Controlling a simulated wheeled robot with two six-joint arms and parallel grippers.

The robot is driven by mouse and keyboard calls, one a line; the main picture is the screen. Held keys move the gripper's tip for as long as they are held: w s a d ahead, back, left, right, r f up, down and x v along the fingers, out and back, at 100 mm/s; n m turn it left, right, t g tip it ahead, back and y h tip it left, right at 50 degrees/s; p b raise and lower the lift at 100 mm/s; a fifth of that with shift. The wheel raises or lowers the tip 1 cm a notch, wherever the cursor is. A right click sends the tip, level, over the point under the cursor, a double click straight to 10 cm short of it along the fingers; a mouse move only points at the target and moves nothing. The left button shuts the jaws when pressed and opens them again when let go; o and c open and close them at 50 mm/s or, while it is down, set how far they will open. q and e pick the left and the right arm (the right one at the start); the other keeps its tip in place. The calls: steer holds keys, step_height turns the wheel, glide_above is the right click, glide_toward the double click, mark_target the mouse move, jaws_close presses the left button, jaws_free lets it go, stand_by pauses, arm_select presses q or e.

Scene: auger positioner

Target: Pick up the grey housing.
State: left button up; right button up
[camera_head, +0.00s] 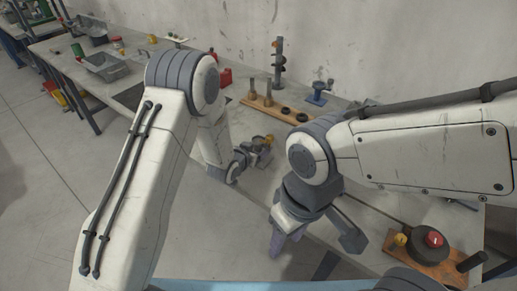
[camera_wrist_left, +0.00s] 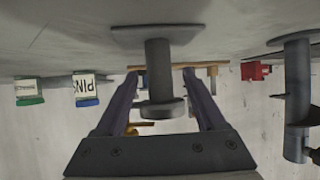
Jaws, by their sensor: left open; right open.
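A grey part, which looks like the housing (camera_wrist_left: 160,55), stands between the fingers of my left gripper (camera_wrist_left: 160,76) in the left wrist view. It has a square plate against the grey surface, a round stem and a wider disc. The fingers are open on either side of the stem; I cannot tell whether they touch it. In the head view my left gripper (camera_head: 242,162) is beside a small grey part (camera_head: 261,151) on the bench, largely hidden by the arm. My right gripper (camera_head: 314,238) is open and empty over the bench's front edge.
A wooden board with a red knob (camera_head: 434,238) lies at the lower right. A wooden rack with pegs (camera_head: 275,108), a blue stand (camera_head: 319,95) and a dark post (camera_head: 279,62) stand behind. A grey tray (camera_head: 106,67) is at the left. A grey post (camera_wrist_left: 297,95) rises nearby.

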arm_select(q)
steer(key=shift+w+d+f, duration=0.2)
steer(key=shift+w+f, duration=0.1)
steer(key=shift+w, duration=0.1)
jaws_close()
steer(key=shift+r, duration=0.15)
stand_by(1.0)
